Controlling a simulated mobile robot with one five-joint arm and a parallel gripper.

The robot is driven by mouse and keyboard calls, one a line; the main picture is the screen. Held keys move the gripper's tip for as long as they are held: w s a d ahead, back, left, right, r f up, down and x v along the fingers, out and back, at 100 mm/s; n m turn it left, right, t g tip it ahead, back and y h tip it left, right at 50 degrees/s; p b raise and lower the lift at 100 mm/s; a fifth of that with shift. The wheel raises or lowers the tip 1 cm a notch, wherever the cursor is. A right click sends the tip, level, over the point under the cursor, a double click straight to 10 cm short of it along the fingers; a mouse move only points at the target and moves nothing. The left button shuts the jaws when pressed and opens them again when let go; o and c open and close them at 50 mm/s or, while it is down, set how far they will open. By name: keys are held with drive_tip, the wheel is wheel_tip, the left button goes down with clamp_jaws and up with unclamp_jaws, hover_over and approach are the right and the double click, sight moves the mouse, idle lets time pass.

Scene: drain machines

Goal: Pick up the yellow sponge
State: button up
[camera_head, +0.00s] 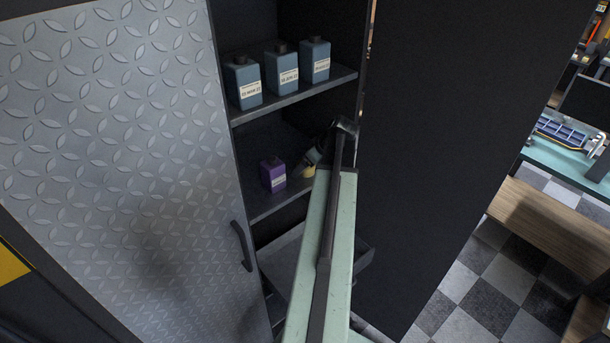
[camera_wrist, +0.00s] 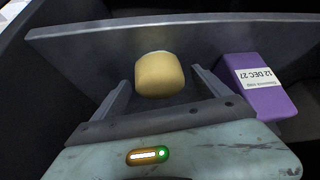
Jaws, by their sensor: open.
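The yellow sponge (camera_wrist: 160,75) is a rounded, dull yellow block on the dark shelf (camera_wrist: 70,44) in the wrist view. My gripper (camera_wrist: 160,88) is open, with one finger on each side of the sponge and a visible gap to each. I cannot tell how deep the sponge sits between the fingers. In the head view, a small part of the sponge (camera_head: 309,171) shows beside my gripper (camera_head: 310,164) on the middle shelf of the open cabinet. My arm hides the rest there.
Several blue bottles (camera_head: 283,69) stand on the shelf above. The metal cabinet door (camera_head: 120,130) is at left, a dark panel (camera_head: 440,130) at right.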

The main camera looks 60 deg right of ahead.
drive_tip(key=shift+w+f, duration=0.2)
drive_tip(key=shift+f, duration=0.25)
drive_tip(key=shift+r, duration=0.15)
drive_tip(key=shift+c, duration=0.4)
drive_tip(key=c, duration=1.5)
drive_tip(key=shift+r, duration=0.1)
drive_tip(key=shift+r+p, duration=0.6)
drive_tip(key=shift+p, duration=0.25)
wheel_tip(320, 180, up, 3)
drive_tip(key=p, duration=0.3)
drive_tip(key=shift+s, duration=0.15)
drive_tip(key=s+a, duration=0.2)
drive_tip(key=s, duration=0.5)
drive_tip(key=s+a, duration=0.3)
drive_tip(key=s, duration=0.5)
drive_tip(key=shift+r+p, duration=0.3)
